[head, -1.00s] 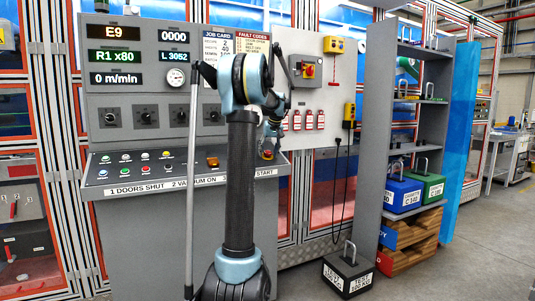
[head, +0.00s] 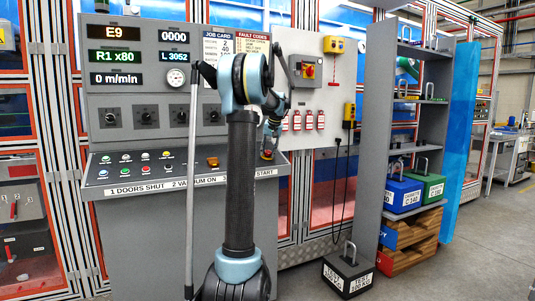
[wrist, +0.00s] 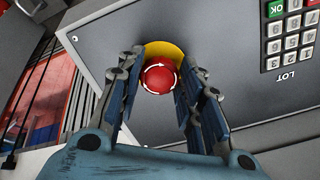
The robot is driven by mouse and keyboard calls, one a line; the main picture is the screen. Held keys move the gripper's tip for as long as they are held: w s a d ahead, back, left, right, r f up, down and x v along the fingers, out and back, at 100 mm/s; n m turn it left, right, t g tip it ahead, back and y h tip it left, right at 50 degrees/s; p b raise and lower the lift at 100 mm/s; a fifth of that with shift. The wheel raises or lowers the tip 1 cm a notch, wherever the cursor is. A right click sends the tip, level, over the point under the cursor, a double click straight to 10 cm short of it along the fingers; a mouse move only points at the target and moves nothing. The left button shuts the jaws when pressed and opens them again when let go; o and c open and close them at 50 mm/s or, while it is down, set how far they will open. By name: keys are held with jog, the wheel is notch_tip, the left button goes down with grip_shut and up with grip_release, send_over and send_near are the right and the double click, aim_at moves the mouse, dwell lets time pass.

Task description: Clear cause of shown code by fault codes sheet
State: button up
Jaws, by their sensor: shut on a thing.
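The display (head: 122,32) on the grey console reads E9. The fault codes sheet (head: 254,37) hangs beside the job card; my arm covers part of it and its text is too small to read surely. The red stop button (wrist: 160,77) has white arrows and a yellow backing on the grey panel in the wrist view. My gripper (wrist: 163,72) has one finger on each side of this button and is shut on it. In the head view my gripper (head: 268,146) is at the console's right end, partly hidden by my arm.
A keypad (wrist: 292,32) marked LOT is right of the button. Red tags or padlocks (head: 308,122) hang on the white panel. A dark test weight (head: 348,272) stands on the floor. Floor at right is clear.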

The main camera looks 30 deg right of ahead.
jog(key=shift+a+m, duration=0.1)
jog(key=shift+m, duration=1.1)
jog(key=o, duration=1.1)
jog(key=shift+w+f, duration=0.1)
jog(key=shift+c, duration=0.2)
jog(key=v, duration=1.2)
